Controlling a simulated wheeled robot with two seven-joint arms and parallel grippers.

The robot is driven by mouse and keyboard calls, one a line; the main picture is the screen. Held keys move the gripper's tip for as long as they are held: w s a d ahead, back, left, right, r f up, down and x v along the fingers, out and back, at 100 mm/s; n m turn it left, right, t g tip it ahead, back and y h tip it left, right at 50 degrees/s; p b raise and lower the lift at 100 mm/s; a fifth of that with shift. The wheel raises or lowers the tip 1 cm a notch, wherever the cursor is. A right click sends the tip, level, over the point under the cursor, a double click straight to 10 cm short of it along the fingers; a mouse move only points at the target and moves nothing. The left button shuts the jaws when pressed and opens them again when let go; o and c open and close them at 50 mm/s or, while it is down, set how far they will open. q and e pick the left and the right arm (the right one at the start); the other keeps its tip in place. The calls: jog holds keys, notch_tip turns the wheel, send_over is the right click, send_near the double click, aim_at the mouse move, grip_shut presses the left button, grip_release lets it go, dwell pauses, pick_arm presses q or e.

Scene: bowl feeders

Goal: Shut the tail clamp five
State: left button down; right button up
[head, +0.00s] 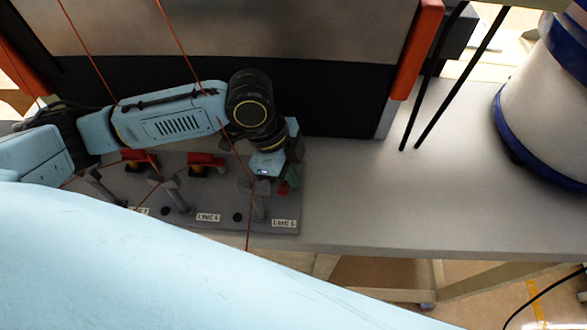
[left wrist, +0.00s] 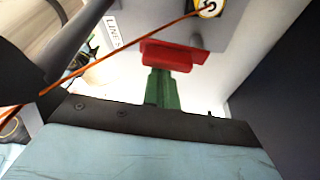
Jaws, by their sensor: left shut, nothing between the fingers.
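Tail clamp five stands at the right end of the grey clamp plate, by the label LINE 5 (head: 284,223). Its grey lever (head: 259,205) leans in the head view, and its red part (head: 284,188) is partly hidden by my gripper. The red part (left wrist: 175,54) shows close in the left wrist view, below a round yellow tag marked 5 (left wrist: 210,7). My left gripper (head: 291,179) is right over it, its green fingers (left wrist: 166,74) shut together and empty. The fingertips are at the red part; I cannot tell if they touch. My right gripper is out of view.
Two other clamps with red parts (head: 205,158) stand to the left on the plate (head: 225,225). A thin orange cord (head: 249,230) runs down past clamp five. The bench (head: 390,200) is clear to the right, up to a white and blue bowl feeder (head: 545,105).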

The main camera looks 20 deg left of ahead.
pick_arm(q)
jog(key=shift+a+m, duration=0.15)
jog(key=shift+m, duration=0.15)
jog(key=shift+d+r+p, duration=0.1)
jog(key=shift+d+p, duration=0.2)
jog(key=shift+d, duration=0.05)
notch_tip(320, 180, up, 9)
jog(key=p, duration=0.1)
jog(key=shift+r, duration=0.15)
dwell(0.4)
jog(key=shift+s+d, duration=0.1)
